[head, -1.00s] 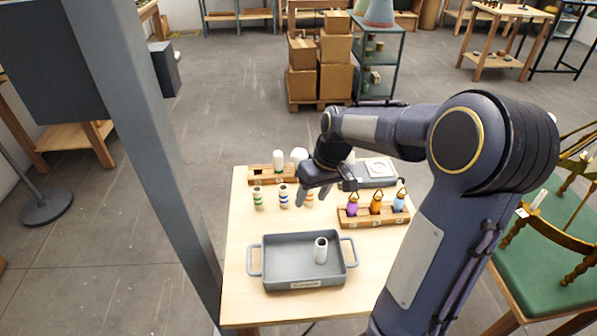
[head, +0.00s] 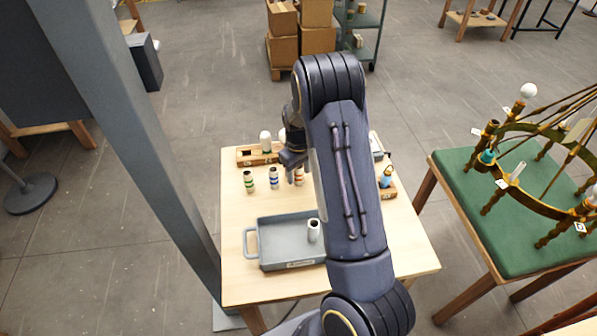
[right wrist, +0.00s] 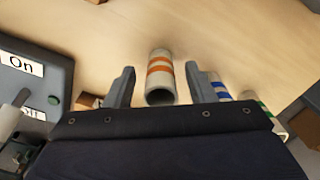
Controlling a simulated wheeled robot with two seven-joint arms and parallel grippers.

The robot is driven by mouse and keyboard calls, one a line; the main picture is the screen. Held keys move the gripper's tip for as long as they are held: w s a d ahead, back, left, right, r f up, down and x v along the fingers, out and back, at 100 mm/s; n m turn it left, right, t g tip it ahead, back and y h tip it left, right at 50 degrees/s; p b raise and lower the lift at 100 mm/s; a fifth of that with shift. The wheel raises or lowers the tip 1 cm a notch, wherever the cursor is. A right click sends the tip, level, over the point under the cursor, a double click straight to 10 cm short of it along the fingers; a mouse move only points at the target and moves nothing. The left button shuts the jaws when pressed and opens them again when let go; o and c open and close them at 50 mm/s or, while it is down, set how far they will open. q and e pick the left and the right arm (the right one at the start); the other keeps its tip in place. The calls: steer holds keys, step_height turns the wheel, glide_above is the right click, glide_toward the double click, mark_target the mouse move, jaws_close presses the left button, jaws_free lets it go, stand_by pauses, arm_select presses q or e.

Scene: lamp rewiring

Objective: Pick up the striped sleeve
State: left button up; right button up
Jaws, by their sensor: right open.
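Three white sleeves with coloured stripes stand in a row on the wooden table: a green-striped sleeve (head: 249,181), a blue-striped sleeve (head: 273,179) and an orange-striped sleeve (head: 299,177). My right gripper (head: 292,164) is at the orange-striped one, partly hiding it in the head view. In the right wrist view the open fingers (right wrist: 159,84) flank the orange-striped sleeve (right wrist: 160,75), with a gap on each side. The blue-striped sleeve (right wrist: 219,88) is just outside the right finger, with the green-striped one (right wrist: 262,106) beyond. My left gripper is not in view.
A wooden rack (head: 246,156) stands behind the striped sleeves. My arm hides much of the table's right side. A green-topped table (head: 455,207) with a chandelier frame stands at right.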

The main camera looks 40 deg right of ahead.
steer(key=shift+f, duration=0.2)
steer(key=c, duration=1)
steer(key=shift+r, duration=0.1)
steer(key=shift+c, duration=0.2)
